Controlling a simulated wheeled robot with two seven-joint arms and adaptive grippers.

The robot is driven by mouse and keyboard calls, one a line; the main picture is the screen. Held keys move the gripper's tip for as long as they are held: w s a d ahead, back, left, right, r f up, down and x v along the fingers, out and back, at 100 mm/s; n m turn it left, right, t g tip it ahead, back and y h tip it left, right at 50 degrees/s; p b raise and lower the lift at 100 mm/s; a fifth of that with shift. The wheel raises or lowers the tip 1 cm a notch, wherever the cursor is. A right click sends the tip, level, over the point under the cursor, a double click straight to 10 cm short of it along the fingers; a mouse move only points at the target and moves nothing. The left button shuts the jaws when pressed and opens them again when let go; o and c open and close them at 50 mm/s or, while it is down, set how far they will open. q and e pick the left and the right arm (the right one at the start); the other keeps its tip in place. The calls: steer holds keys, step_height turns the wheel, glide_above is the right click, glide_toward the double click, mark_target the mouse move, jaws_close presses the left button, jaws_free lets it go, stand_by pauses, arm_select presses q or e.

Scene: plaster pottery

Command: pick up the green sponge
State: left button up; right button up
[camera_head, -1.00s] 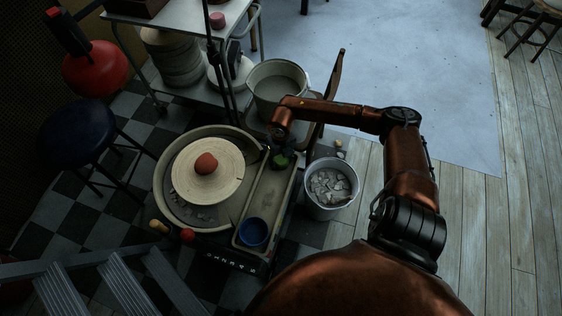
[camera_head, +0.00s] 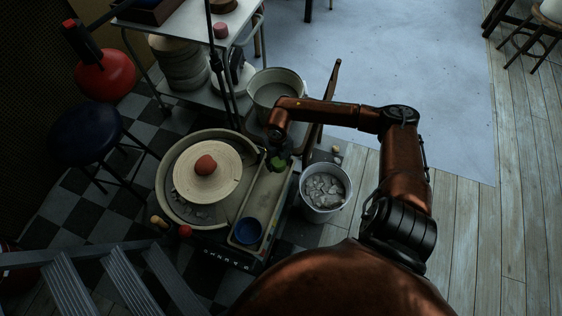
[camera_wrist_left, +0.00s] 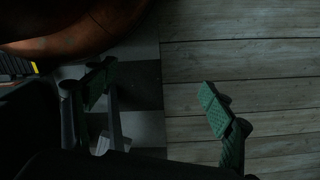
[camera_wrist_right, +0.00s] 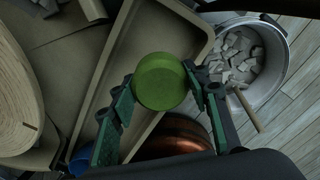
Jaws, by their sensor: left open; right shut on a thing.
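The green sponge (camera_wrist_right: 161,80) is a round, thick disc in the right wrist view. It sits between the two fingers of my right gripper (camera_wrist_right: 160,92), which is shut on it. In the head view the sponge (camera_head: 278,163) shows small and dark green below my right wrist, over the far end of the long tray (camera_head: 262,196). I cannot tell whether it still touches the tray. My left gripper (camera_wrist_left: 165,110) shows only in the left wrist view. Its green-padded fingers are wide apart and empty above the floor.
A blue bowl (camera_head: 248,231) is at the tray's near end. A bucket of pale scraps (camera_head: 325,190) stands right of it; another bucket (camera_head: 276,88) stands behind. Open floor lies right.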

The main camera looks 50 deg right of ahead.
mark_target(280, 168)
steer(key=r, duration=0.1)
steer(key=s+a+r+p, duration=0.1)
steer(key=s+r, duration=0.1)
steer(key=shift+a+r+p, duration=0.1)
steer(key=shift+a+p, duration=0.2)
steer(key=shift+a, duration=0.1)
arm_select(q)
steer(key=s+a+f+p, duration=0.1)
steer(key=s+f, duration=0.2)
steer(key=f, duration=0.4)
steer(key=s+a+f+p, duration=0.2)
steer(key=s+f, duration=0.1)
steer(key=f, duration=0.4)
steer(key=shift+s+a+y, duration=0.15)
steer(key=shift+s+y, duration=0.1)
steer(key=shift+y, duration=0.05)
arm_select(e)
steer(key=s+a+r, duration=0.3)
steer(key=s+a, duration=0.2)
steer(key=s, duration=0.1)
steer(key=shift+a, duration=0.35)
steer(key=shift+s+r, duration=0.1)
